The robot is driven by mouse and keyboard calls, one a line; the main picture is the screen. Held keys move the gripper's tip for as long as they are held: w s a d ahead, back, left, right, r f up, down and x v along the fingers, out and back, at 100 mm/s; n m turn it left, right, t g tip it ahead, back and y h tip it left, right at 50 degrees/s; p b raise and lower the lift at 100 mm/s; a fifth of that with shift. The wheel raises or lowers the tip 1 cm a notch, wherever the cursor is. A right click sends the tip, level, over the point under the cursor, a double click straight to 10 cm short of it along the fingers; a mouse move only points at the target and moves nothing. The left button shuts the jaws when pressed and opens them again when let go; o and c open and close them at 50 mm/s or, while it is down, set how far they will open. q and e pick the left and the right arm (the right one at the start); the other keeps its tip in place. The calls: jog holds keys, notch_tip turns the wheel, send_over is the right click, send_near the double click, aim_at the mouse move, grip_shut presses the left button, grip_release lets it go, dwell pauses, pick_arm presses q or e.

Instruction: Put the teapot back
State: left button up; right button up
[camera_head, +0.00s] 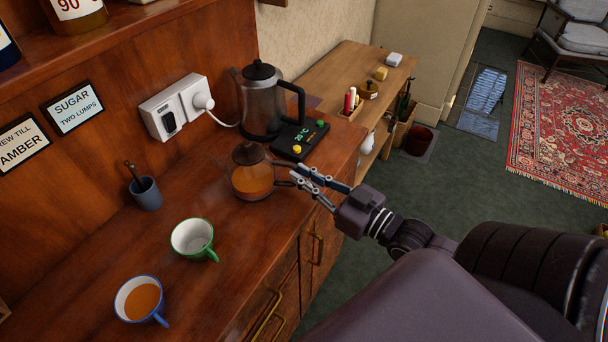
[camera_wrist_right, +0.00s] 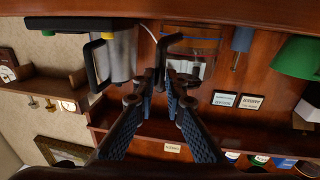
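The teapot (camera_head: 252,178) is a round glass pot with a dark lid and amber tea, upright at the counter's right side, close in front of the kettle. I cannot tell whether its base touches the wood. My right gripper (camera_head: 297,178) reaches in from the right, its fingers closed around the teapot's dark handle. In the right wrist view the teapot (camera_wrist_right: 198,66) appears upside down, with its handle between the fingertips (camera_wrist_right: 161,76). My left gripper is not in view.
The kettle (camera_head: 262,100) stands behind a black control base (camera_head: 300,138) reading 20°C. A green-rimmed empty cup (camera_head: 193,238), a blue-rimmed cup of tea (camera_head: 141,299) and a grey pot with a spoon (camera_head: 146,193) stand left. A socket (camera_head: 180,104) is on the wall.

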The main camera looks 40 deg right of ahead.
jog(key=o, duration=0.4)
jog(key=shift+c, duration=0.2)
jog(key=shift+r, duration=0.1)
jog(key=shift+p+v, duration=0.7)
jog(key=shift+v, duration=5.35)
jog(key=s+d+f+m+g+h, duration=0.1)
jog(key=s+d+f+g+h, duration=0.15)
jog(key=f, duration=0.95)
jog(key=s+d+f+m+g+h, duration=0.1)
jog(key=s+d+f+g, duration=0.15)
jog(key=f, duration=0.85)
jog(key=s+d+f+m+g+h, duration=0.1)
jog(key=s+d+f+g+h, duration=0.15)
jog(key=f, duration=0.95)
jog(key=s+a+f+n+g, duration=0.1)
jog(key=s+a+f+g, duration=0.3)
jog(key=s+a+f, duration=0.5)
jog(key=s+a+f+n+g+y, duration=0.1)
jog(key=s+a+f+g, duration=0.4)
jog(key=f, duration=1)
jog(key=s+a, duration=0.3)
jog(key=s, duration=0.1)
jog(key=shift+a+n+y, duration=0.3)
jog(key=shift+a+n, duration=0.1)
